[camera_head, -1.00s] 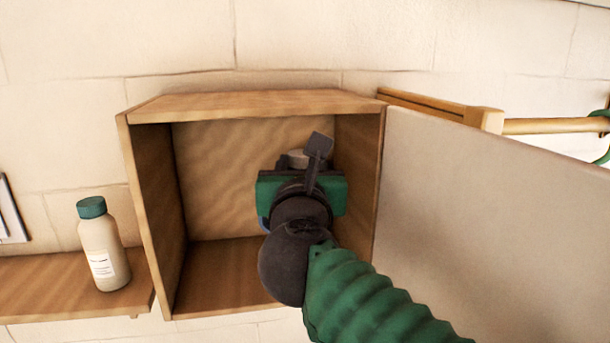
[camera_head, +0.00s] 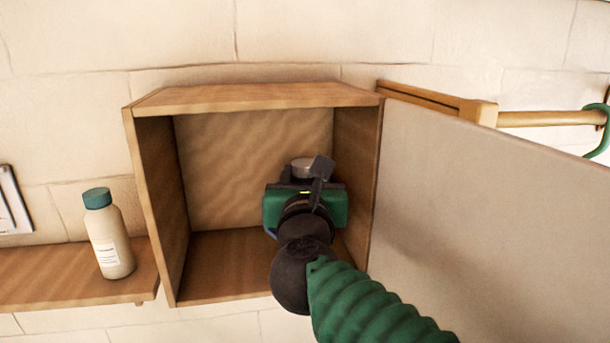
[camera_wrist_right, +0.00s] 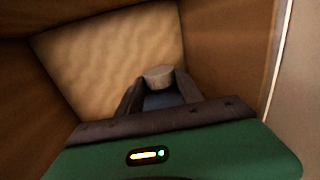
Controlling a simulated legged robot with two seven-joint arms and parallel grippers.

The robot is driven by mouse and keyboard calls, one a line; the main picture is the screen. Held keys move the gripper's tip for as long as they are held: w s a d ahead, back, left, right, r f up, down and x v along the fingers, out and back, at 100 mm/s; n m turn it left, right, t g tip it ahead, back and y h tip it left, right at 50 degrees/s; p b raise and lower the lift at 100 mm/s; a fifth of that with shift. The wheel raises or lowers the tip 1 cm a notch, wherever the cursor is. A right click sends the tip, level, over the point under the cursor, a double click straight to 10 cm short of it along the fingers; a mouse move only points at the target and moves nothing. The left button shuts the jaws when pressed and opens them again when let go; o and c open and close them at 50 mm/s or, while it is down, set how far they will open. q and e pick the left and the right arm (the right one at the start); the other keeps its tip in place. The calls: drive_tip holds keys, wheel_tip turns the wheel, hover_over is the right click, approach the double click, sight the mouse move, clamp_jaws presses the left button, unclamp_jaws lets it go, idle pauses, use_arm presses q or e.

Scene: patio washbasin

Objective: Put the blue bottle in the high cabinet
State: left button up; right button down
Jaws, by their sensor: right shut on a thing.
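The high cabinet (camera_head: 183,288) is a wooden box on the wall, and its pale door (camera_head: 470,215) stands open to the right. My right gripper (camera_head: 303,176) is inside the cabinet, towards its right side. It is shut on the blue bottle, whose grey cap (camera_head: 302,166) shows above the fingers. In the right wrist view the cap (camera_wrist_right: 158,75) and part of the blue body (camera_wrist_right: 162,101) show between the fingers (camera_wrist_right: 160,96). The gripper hides most of the bottle, and I cannot tell whether its base touches the cabinet floor. My left gripper is not in view.
A cream bottle with a teal cap (camera_head: 108,240) stands on a wooden shelf (camera_head: 50,275) left of the cabinet. A wooden rail (camera_head: 550,118) with a green hook (camera_head: 603,135) is behind the door. The cabinet's left half is empty.

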drive_tip(key=c, duration=0.8)
unclamp_jaws()
drive_tip(key=shift+w+f, duration=0.1)
drive_tip(key=shift+w, duration=0.05)
drive_tip(key=shift+o, duration=0.2)
drive_tip(key=s+b, duration=0.4)
drive_tip(key=s, duration=0.7)
drive_tip(key=shift+s, duration=0.4)
